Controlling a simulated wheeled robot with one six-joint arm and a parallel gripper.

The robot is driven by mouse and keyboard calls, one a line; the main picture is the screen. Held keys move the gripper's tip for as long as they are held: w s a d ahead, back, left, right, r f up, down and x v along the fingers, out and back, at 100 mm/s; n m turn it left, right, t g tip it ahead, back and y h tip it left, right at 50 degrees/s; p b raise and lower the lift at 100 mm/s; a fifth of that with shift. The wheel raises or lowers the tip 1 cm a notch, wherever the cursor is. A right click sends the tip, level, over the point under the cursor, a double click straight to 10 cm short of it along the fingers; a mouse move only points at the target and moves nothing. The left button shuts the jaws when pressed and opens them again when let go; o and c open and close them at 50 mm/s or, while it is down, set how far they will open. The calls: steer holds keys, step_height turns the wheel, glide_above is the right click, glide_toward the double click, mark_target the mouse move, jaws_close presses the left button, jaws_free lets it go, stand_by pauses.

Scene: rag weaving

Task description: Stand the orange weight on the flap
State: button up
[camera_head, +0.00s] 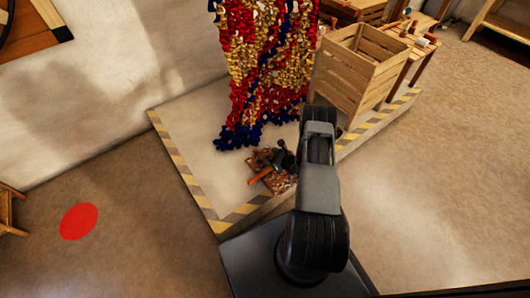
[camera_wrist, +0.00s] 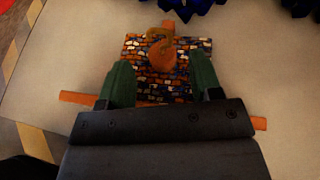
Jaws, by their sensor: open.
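The orange weight (camera_wrist: 164,60), with a curved hook or loop on top, appears upright over the flap in the wrist view. Its base seems to rest on the flap, but contact is hard to tell from above. The flap (camera_wrist: 150,88) is a woven patch of orange, blue and pale blocks; it also shows in the head view (camera_head: 283,184), partly behind my arm. My gripper (camera_wrist: 161,66) is open, its green fingers apart on either side of the weight with gaps visible. In the head view the weight cannot be made out clearly.
Orange bars (camera_wrist: 78,98) stick out from around the flap. A pale platform (camera_head: 205,130) with striped edges lies beneath. A red, gold and blue rag hanging (camera_head: 262,65) stands behind, and a wooden crate (camera_head: 352,75) is at the right. The platform's left part is clear.

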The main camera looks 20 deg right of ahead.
steer(key=p+v, duration=0.2)
steer(key=v, duration=0.4)
steer(key=a+r+n+g+y, duration=0.25)
steer(key=a+r+n, duration=0.25)
steer(key=r, duration=0.3)
steer(key=s+a+r+n+g+y, duration=0.1)
steer(key=a+r+n+g, duration=0.4)
steer(key=r, duration=0.4)
steer(key=a+r+n+g+y, duration=0.1)
steer(key=a+r+n+g, duration=0.1)
steer(key=a+r+n, duration=0.35)
steer(key=s+r+n+h, duration=1)
steer(key=s+r+n, duration=0.5)
steer(key=r, duration=0.3)
steer(key=shift+a, duration=0.35)
